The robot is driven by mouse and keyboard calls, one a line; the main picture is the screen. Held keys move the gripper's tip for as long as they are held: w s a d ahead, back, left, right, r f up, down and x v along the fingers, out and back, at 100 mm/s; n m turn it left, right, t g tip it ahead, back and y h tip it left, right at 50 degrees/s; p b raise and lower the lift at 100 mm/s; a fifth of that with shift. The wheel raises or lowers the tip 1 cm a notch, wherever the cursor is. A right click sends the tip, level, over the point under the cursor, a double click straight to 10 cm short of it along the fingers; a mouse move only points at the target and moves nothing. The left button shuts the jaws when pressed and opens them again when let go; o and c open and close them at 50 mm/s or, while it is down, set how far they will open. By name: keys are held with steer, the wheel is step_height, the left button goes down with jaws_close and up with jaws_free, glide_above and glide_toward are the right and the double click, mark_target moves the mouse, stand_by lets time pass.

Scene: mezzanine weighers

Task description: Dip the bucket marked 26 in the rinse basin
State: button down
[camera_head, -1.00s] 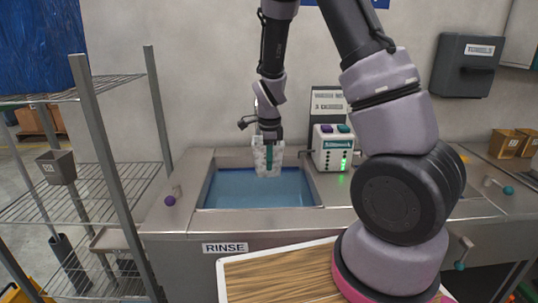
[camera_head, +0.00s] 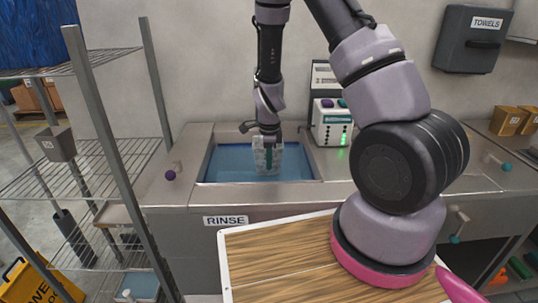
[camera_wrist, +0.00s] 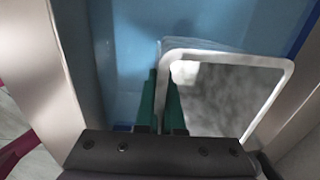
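The rinse basin (camera_head: 212,170) is a blue-water sink set in a steel counter with a RINSE sign on its front. My gripper (camera_head: 268,148) points down over it, shut on a pale translucent bucket (camera_head: 276,160). The bucket hangs upright inside the basin opening, its lower part at or in the water; how deep is hard to tell. In the wrist view my green fingers (camera_wrist: 160,105) pinch one wall of the bucket, whose white rim (camera_wrist: 225,57) and cloudy grey inside show. I cannot read a number on it.
A wire rack (camera_head: 125,165) stands left with a small grey labelled bin (camera_head: 56,144). A white-and-green device (camera_head: 331,124) stands behind the basin's right end. A wood-topped board (camera_head: 280,262) is in front.

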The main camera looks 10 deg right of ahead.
steer(key=shift+f, duration=6.85)
steer(key=shift+r, duration=11.6)
steer(key=shift+d, duration=0.1)
